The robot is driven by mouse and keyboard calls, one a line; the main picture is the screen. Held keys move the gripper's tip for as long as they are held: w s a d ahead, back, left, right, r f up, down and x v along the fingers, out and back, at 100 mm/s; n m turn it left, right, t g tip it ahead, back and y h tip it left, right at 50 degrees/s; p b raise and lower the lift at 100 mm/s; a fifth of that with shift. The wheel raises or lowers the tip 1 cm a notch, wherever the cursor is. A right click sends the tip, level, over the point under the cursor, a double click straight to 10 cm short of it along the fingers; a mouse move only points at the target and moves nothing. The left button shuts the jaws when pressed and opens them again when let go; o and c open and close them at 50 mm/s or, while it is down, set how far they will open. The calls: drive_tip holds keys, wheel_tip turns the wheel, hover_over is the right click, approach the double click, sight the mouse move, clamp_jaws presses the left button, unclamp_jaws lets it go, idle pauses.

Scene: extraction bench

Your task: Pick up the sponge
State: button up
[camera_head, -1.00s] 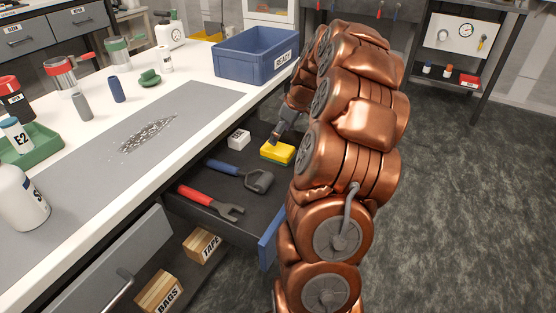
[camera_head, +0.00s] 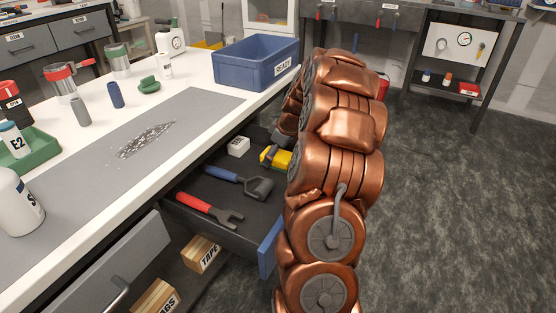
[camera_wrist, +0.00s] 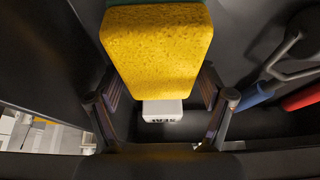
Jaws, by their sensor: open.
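The yellow sponge (camera_head: 268,155) lies in the open drawer (camera_head: 232,222), partly hidden by my gripper and arm. In the wrist view the sponge (camera_wrist: 157,48) fills the upper middle, with a thin green edge at its top. My gripper (camera_wrist: 160,88) is open. One finger shows on each side of the sponge's lower part, with no visible grip. In the head view my gripper (camera_head: 283,140) is down at the sponge, mostly hidden behind my copper arm.
A white block (camera_head: 238,146) lies close to the sponge; it also shows in the wrist view (camera_wrist: 162,111). A blue-handled tool (camera_head: 238,181) and a red-handled fork (camera_head: 208,207) lie in the drawer. The blue bin (camera_head: 240,67) stands above on the bench.

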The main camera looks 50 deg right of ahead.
drive_tip(key=c, duration=0.8)
wheel_tip(320, 180, up, 10)
drive_tip(key=shift+r+p, duration=0.1)
drive_tip(key=shift+p, duration=0.9)
